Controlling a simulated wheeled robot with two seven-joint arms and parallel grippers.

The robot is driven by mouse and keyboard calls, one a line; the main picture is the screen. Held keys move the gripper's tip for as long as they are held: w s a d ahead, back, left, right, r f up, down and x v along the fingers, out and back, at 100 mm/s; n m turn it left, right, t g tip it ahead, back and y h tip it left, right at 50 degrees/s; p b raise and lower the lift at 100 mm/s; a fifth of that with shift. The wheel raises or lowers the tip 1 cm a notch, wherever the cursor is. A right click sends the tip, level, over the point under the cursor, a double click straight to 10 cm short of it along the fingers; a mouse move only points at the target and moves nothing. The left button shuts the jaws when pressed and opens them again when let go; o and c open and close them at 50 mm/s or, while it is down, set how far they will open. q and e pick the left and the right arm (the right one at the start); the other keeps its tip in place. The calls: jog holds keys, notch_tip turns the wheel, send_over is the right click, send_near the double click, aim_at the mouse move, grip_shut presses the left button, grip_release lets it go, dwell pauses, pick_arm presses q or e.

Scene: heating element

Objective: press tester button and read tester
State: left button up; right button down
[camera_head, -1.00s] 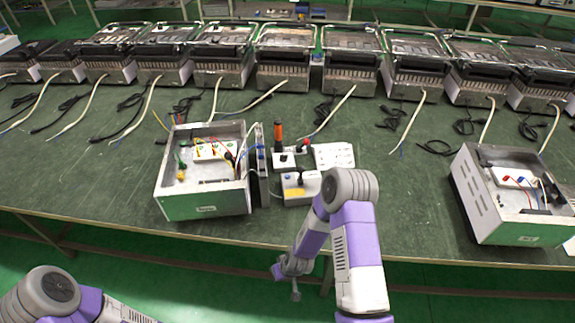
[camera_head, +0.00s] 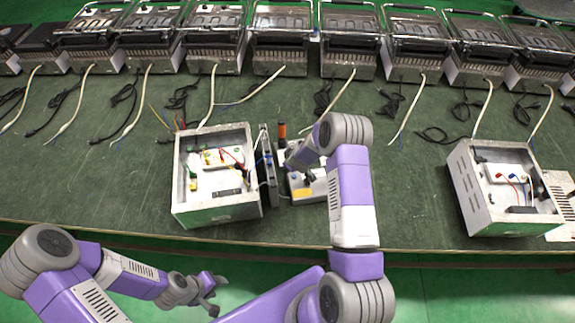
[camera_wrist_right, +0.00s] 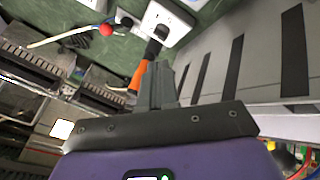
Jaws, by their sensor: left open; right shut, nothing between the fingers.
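The tester appears to be the grey box with a yellow label (camera_head: 303,191) just right of the open metal box, in the head view. My right arm covers part of it, and its button and any reading cannot be made out. My right gripper (camera_wrist_right: 157,72) is shut and empty in the right wrist view, near an orange handle (camera_wrist_right: 141,74) and the metal box's slotted wall (camera_wrist_right: 255,55). In the head view its fingers are hidden behind the arm. My left gripper (camera_head: 210,292) is open and empty, in front of the table edge.
The open metal box (camera_head: 215,213) with wiring stands left of the tester; a second one (camera_head: 478,213) stands far right. Several grills line the table's back, with loose cables before them. A white socket block (camera_wrist_right: 168,20) and red knob (camera_wrist_right: 106,29) show in the right wrist view.

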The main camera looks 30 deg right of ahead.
aim_at(294, 177)
jog(key=f+b, duration=0.2)
jog(key=f, duration=0.1)
jog(key=f+b, duration=0.5)
jog(key=shift+s+f, duration=0.35)
jog(key=shift+s, duration=0.05)
pick_arm(q)
notch_tip(294, 177, down, 7)
jog(key=shift+s, duration=0.35)
jog(key=shift+r, duration=0.1)
dwell(1.3)
